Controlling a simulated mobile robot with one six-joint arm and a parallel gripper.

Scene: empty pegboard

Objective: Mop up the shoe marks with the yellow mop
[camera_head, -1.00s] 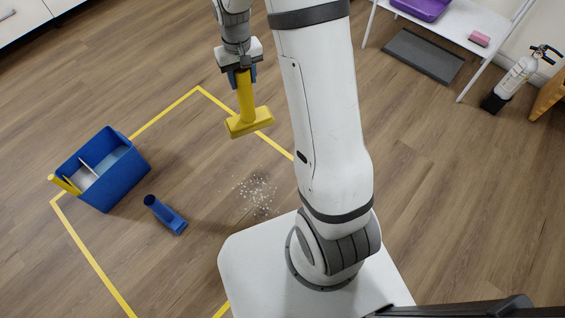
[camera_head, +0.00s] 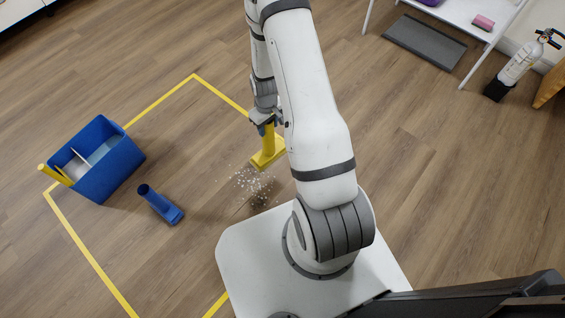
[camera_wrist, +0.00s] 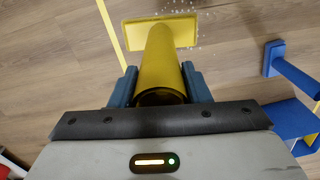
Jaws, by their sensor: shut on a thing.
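My gripper (camera_head: 265,121) is shut on the handle of the yellow mop (camera_head: 266,158). The mop points down, with its flat rectangular head low near the floor; I cannot tell whether it touches. The wrist view shows the blue fingers of my gripper (camera_wrist: 160,86) on both sides of the mop's yellow handle (camera_wrist: 162,65), with the head beyond. A patch of small white specks (camera_head: 251,186) lies on the wood floor just below and beside the mop head in the head view. Some specks (camera_wrist: 196,14) show by the head in the wrist view.
A blue bucket (camera_head: 118,170) with a divider stands at the left, a yellow handle (camera_head: 52,173) sticking out. Yellow tape (camera_head: 150,108) frames this floor area. A white shelf (camera_head: 470,27), grey mat (camera_head: 425,42) and extinguisher (camera_head: 518,65) are at right.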

